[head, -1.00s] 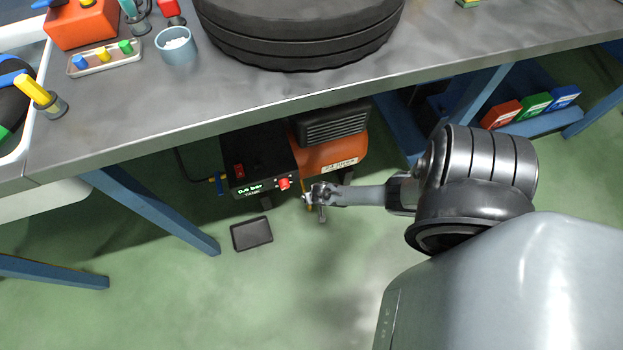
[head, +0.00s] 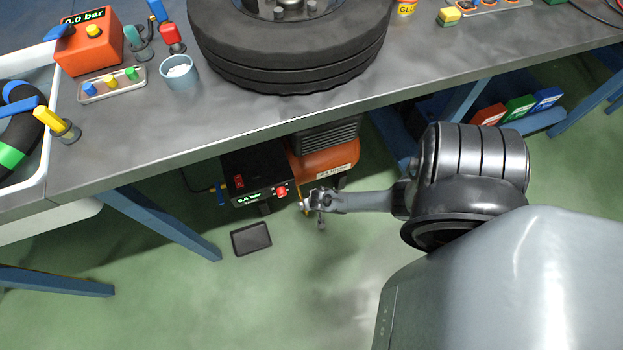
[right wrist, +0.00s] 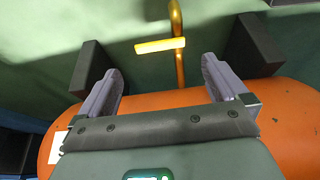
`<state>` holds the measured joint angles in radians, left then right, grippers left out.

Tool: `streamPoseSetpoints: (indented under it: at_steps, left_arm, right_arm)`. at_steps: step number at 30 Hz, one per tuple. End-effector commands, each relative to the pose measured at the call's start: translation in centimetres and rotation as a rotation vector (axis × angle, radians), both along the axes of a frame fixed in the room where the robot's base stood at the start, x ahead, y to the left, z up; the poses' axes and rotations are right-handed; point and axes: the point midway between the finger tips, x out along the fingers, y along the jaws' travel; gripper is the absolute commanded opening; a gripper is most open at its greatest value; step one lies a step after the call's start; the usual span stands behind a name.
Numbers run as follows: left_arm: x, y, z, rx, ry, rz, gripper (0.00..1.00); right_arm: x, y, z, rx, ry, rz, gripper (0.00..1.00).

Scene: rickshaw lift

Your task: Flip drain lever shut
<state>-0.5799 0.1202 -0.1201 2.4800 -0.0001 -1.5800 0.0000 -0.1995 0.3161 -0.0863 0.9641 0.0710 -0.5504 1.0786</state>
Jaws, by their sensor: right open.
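The compressor has an orange tank (head: 328,160) and a black control box (head: 255,174) with a red knob (head: 282,191). It stands on the floor under the bench. In the right wrist view, a brass drain pipe (right wrist: 179,72) comes off the orange tank (right wrist: 283,115). A yellow drain lever (right wrist: 160,45) lies crosswise over this pipe. My right gripper (right wrist: 162,66) is open, its fingers apart on either side of the lever and pipe, with nothing gripped. In the head view my right gripper (head: 309,201) is beside the tank's front, and the lever is hard to make out.
The workbench (head: 140,140) overhangs the compressor and carries a tyre (head: 290,55). A dark tray (head: 251,239) lies on the floor in front. A blue bench leg (head: 165,222) stands left. Two dark blocks (right wrist: 92,68) (right wrist: 254,45) flank the fingers.

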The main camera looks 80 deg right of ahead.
Motion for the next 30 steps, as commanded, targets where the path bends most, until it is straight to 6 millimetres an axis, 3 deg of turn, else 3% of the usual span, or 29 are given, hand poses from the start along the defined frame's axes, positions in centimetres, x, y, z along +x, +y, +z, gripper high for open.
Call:
streamPoseSetpoints:
  at_steps: [1, 3, 9, 30]
  left_arm:
    - [0.0, 0.0, 1.2, 0.002, 0.000, -0.001, 0.43]
    - [0.0, 0.1, 1.9, 0.004, -0.001, -0.003, 0.43]
    - [0.0, 0.2, 2.9, 0.007, -0.001, -0.004, 0.43]
    - [0.0, -0.2, 3.9, -0.007, 0.001, 0.005, 0.43]
  right_arm:
    - [-0.3, 0.3, 1.3, 0.001, 0.000, -0.001, 1.00]
    - [-0.4, 0.5, 2.1, 0.000, 0.000, -0.001, 1.00]
    - [-0.8, 1.1, 3.4, 0.001, 0.000, -0.001, 1.00]
    - [-1.6, 1.2, 4.3, 0.001, 0.009, -0.001, 1.00]
